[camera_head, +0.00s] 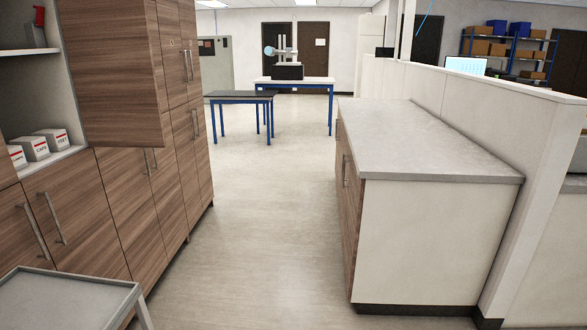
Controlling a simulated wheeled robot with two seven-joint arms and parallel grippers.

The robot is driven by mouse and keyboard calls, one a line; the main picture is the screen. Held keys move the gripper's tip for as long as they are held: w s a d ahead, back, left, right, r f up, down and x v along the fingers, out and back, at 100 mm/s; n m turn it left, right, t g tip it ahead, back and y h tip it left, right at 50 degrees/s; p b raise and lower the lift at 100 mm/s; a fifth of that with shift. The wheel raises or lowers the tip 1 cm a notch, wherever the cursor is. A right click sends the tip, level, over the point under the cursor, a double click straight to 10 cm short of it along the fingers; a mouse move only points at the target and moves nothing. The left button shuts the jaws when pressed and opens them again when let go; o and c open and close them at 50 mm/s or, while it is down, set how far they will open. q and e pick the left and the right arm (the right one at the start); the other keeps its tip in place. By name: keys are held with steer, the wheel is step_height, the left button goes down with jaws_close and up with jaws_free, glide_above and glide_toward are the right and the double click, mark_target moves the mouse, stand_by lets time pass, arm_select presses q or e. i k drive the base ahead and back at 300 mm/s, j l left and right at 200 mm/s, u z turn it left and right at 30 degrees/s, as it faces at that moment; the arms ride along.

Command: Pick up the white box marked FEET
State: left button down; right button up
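The white box marked FEET (55,138) stands on a shelf in the open niche of the wooden cabinet on the left. It is the rightmost of the white boxes there, and its label looks like FEET, though the print is small. A similar white box (35,149) to its left seems marked CAPS. Another white box (16,156) sits farther left with its label hard to read. Neither of my grippers is in view.
A grey tray-like top (65,298) fills the lower left, in front of the cabinet (120,205). A grey-topped counter (430,150) stands on the right. The floor (262,210) between them is clear. A dark-topped table (239,95) stands farther back.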

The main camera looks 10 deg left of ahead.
mark_target(57, 141)
steer(key=i+u, duration=0.15)
steer(key=i, duration=0.95)
steer(key=i+l+u, duration=0.1)
steer(key=i, duration=1)
steer(key=i+j+u, duration=0.1)
steer(key=i+u, duration=0.7)
steer(key=i+l+u, duration=0.15)
steer(key=u, duration=0.25)
steer(key=i+l+u, duration=0.3)
steer(key=u, duration=0.15)
steer(key=i+l+u, duration=0.1)
steer(key=i+u, duration=0.35)
steer(key=i+l+u, duration=0.2)
steer(key=u, duration=0.2)
steer(key=i+l+u, duration=0.6)
steer(key=l+u, duration=0.25)
steer(key=j+z, duration=0.25)
steer(key=j, duration=0.3)
steer(key=k+j+z, duration=0.25)
steer(key=j, duration=0.25)
steer(key=i, duration=0.05)
